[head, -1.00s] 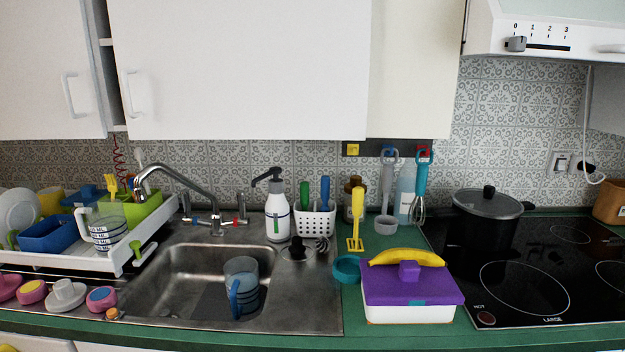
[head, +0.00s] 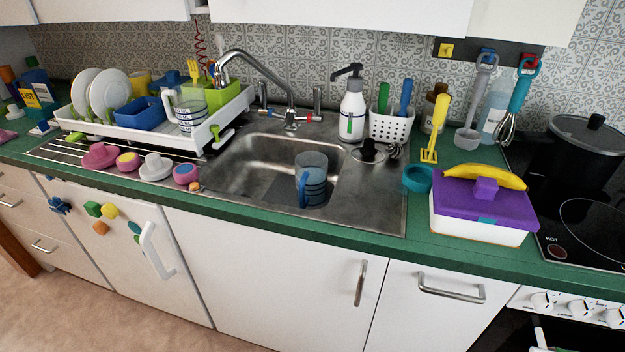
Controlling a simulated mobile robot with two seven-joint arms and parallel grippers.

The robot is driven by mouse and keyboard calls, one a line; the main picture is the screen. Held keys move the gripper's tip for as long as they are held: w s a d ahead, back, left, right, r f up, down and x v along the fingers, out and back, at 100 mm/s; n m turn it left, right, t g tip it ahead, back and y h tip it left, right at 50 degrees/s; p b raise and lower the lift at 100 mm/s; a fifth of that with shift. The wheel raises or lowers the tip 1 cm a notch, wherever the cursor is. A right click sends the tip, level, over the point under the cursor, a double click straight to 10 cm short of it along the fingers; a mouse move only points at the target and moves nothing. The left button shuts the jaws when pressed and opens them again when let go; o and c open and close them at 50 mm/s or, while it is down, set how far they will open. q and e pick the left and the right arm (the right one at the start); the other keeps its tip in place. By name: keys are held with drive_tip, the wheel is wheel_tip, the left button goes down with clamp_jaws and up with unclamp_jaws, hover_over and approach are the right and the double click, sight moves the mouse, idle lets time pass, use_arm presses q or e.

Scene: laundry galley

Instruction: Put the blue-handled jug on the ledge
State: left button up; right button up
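The blue-handled jug (head: 311,180) is a clear, bluish measuring jug with dark markings. It stands upright in the steel sink basin (head: 244,165), with its blue handle towards me. A second clear jug (head: 190,114), with a white handle, stands in the white dish rack (head: 150,134) left of the sink. I cannot tell which surface is the ledge. Neither of my grippers is in view.
The tap (head: 262,72) arches behind the basin. A soap dispenser (head: 351,104) and a white utensil basket (head: 391,123) stand behind it on the right. A purple-lidded box (head: 478,234) with a banana on top sits on the green counter (head: 330,231). Toy-like cups line the drainer's front.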

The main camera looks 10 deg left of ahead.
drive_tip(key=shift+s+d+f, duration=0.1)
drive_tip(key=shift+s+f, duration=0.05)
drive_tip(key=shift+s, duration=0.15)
